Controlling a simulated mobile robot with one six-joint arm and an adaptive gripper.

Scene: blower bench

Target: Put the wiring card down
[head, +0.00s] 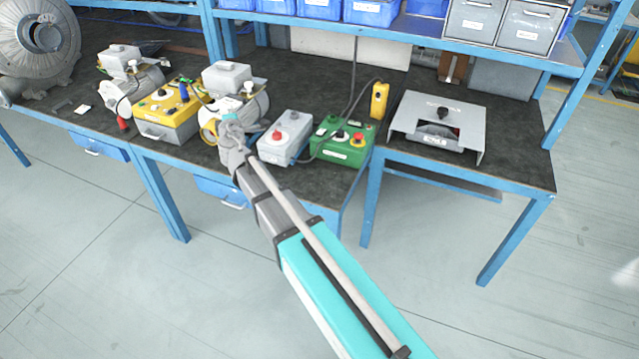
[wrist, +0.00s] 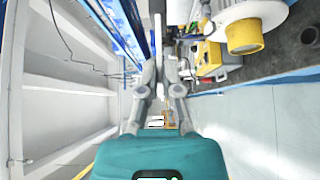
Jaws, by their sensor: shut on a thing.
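My gripper (wrist: 160,88) is shut on a thin pale piece, the wiring card (wrist: 159,52), seen nearly edge-on between the fingertips in the wrist view. In the head view my gripper (head: 232,122) is over the middle of the bench, in front of a motor with a grey box on top (head: 227,78). The card cannot be made out clearly there, and its printed face is not visible. I cannot tell from these views whether the card touches anything.
A yellow control box (head: 168,118) stands left of my gripper. A grey box with a red button (head: 285,138) and a green control box (head: 343,142) stand to the right. A grey metal stand (head: 438,112) sits at far right. A small white flat piece (head: 82,109) lies at left.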

